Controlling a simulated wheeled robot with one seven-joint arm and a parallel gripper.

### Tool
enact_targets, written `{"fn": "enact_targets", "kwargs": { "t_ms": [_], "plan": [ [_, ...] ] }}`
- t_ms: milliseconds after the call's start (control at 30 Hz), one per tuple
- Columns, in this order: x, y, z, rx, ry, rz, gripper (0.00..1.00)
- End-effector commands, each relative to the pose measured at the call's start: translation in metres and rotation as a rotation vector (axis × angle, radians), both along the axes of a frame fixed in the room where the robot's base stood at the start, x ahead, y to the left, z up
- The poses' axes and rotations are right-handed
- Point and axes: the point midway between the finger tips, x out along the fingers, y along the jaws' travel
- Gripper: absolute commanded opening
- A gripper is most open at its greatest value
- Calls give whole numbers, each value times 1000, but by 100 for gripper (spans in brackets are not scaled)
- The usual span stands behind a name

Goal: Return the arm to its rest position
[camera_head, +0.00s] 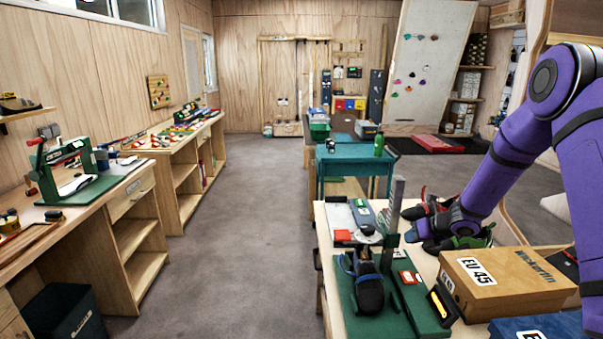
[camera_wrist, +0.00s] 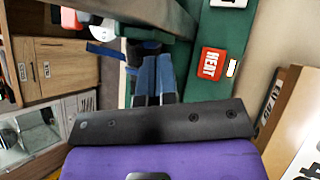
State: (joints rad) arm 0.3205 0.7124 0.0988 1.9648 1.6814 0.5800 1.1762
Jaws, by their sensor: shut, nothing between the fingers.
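My purple arm reaches in from the right in the head view. My gripper (camera_head: 418,228) is at the workbench's right side, left of the arm's wrist and close to a pair of climbing shoes, one red and black (camera_head: 428,205), one green and black (camera_head: 466,238). It looks shut and empty, though its fingertips are small and partly lost among the shoes. In the wrist view a dark plate with screws and my purple wrist fill the lower part.
A grey upright post (camera_head: 394,215) stands just left of my gripper. A box marked EU 45 (camera_head: 507,282) and a blue box (camera_head: 545,326) lie below the arm. A teal cart (camera_head: 345,160) with a green bottle (camera_head: 379,145) stands behind. The aisle floor at left is clear.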

Motion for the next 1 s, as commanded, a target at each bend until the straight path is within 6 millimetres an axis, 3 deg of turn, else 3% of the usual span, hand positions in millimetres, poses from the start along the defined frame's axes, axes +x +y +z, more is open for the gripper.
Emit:
{"fn": "enact_targets", "kwargs": {
  "t_ms": [33,200,500,1000],
  "plan": [
    [-4,7,19,-36,-35,61,0],
    [-24,27,73,-160,-146,275,0],
    [-76,60,153,-389,-334,651,0],
    [-189,93,249,-780,-603,1256,0]
  ]
}}
